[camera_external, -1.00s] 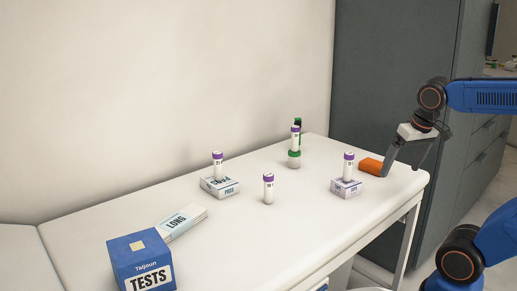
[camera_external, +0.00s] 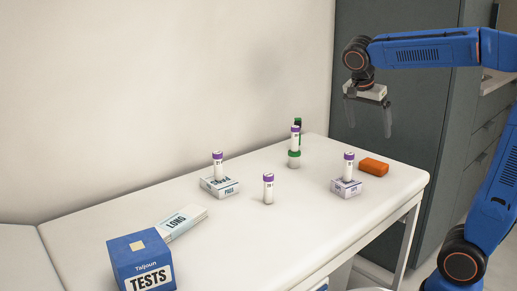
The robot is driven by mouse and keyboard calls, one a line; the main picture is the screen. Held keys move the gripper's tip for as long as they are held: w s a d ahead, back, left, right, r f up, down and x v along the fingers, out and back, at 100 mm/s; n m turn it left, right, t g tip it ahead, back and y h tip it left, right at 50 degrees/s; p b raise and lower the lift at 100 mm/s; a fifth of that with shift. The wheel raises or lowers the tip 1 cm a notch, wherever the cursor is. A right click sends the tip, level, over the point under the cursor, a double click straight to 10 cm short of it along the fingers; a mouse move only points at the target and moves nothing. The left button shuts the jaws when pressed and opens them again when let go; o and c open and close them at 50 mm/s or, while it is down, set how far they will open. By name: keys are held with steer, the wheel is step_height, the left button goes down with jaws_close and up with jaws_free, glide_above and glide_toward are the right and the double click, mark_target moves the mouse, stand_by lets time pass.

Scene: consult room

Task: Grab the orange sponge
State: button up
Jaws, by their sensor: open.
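The orange sponge (camera_external: 374,167) lies flat on the white table near its right end, just behind and to the right of a small white box. My gripper (camera_external: 369,130) is above the sponge in the picture, pointing down. Its two fingers are spread apart with nothing between them. It is clear of the sponge and not touching it.
A purple-capped tube (camera_external: 348,166) stands on the small box (camera_external: 346,187) close to the sponge. Several other tubes stand further left. A blue TESTS box (camera_external: 140,262) is at the front left. A dark grey cabinet (camera_external: 400,100) stands behind.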

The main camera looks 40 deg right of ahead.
mark_target(373, 163)
steer(key=x, duration=1.6)
steer(key=shift+f, duration=0.4)
steer(key=shift+a, duration=0.1)
steer(key=c, duration=1.1)
